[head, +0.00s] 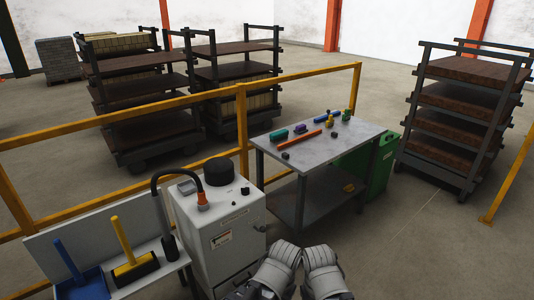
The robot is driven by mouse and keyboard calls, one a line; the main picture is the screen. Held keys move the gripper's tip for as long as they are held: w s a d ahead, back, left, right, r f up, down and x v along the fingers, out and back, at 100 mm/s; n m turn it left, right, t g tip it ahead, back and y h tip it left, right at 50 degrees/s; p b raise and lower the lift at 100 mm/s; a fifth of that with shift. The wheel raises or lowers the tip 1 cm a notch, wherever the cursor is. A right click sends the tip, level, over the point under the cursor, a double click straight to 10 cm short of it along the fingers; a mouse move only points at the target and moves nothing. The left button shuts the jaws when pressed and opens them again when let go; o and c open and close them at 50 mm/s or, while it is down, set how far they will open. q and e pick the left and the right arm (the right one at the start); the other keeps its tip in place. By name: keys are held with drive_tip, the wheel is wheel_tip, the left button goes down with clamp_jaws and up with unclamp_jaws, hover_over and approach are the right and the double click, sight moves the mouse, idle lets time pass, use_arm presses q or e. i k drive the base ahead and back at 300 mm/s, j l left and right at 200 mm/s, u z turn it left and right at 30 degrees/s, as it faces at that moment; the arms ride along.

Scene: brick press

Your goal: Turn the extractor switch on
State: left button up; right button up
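A pale grey cabinet that looks like the extractor (220,235) stands at the lower middle. It has a black round cap (226,172) on top, and a black hose (168,177) arches from an orange fitting (203,203) down to the left. A small grey part (187,188) sits on its top; I cannot tell whether this is the switch. The cabinet's front carries labels, and its lower front is partly cut off. Two grey-white links of my arms show at the bottom edge, just right of the cabinet. No gripper fingers are visible.
A metal table (320,137) with small tools stands right of the cabinet, beside a green bin (382,168). A board with a blue dustpan (85,286) and yellow brush (135,270) is at left. A yellow railing (240,125) runs behind.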

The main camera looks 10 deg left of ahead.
sight(245, 191)
drive_tip(key=i+u, duration=0.1)
drive_tip(key=i, duration=0.4)
drive_tip(key=i+l+u, duration=0.15)
drive_tip(key=i, duration=0.3)
drive_tip(key=i+l+u, duration=0.1)
drive_tip(key=i, duration=0.4)
drive_tip(key=i+l+u, duration=0.1)
drive_tip(key=i, duration=0.4)
